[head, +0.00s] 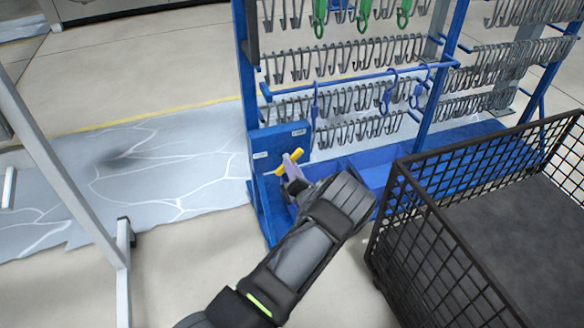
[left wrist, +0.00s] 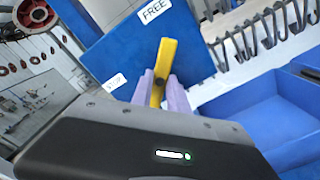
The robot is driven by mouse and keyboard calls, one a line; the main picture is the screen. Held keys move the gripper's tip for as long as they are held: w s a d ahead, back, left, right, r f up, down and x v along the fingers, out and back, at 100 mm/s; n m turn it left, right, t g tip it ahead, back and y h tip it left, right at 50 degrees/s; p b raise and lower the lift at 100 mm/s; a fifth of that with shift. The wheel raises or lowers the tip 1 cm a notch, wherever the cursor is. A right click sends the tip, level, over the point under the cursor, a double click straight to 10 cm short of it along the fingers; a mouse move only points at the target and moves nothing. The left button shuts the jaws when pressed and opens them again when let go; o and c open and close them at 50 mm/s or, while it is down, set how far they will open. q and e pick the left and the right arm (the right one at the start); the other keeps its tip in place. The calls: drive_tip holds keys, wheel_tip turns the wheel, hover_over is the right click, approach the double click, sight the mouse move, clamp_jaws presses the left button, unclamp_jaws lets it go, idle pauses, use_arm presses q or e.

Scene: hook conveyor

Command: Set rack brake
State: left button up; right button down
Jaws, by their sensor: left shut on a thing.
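The blue rack (head: 243,60) carries a blue plate (head: 262,143) at its lower left corner. In the left wrist view the plate (left wrist: 120,48) has a white FREE label (left wrist: 155,11) at the top and a smaller white label (left wrist: 115,82), seemingly STOP, lower left. A yellow brake lever (head: 290,161) is mounted on the plate. My left gripper (head: 293,168) is shut on the lever. In the left wrist view its pale purple fingers (left wrist: 162,92) sit either side of the lever (left wrist: 163,70), whose upper end points up, nearer FREE. My right gripper is not seen.
Rows of grey hooks (head: 345,55) and several green hooks (head: 364,14) hang on the rack. Blue bins (head: 375,165) sit low beside the plate. A black mesh cart (head: 440,225) stands at the right, close to my left arm. A white post (head: 60,180) stands left; the floor between is clear.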

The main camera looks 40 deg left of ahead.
use_arm(q)
clamp_jaws()
drive_tip(key=shift+m, duration=0.3)
drive_tip(key=m+p, duration=0.1)
drive_tip(key=m, duration=0.7)
drive_tip(key=shift+f, duration=0.1)
idle(0.3)
idle(0.3)
drive_tip(key=o, duration=0.7)
unclamp_jaws()
drive_tip(key=shift+c, duration=0.2)
drive_tip(key=shift+d, duration=0.1)
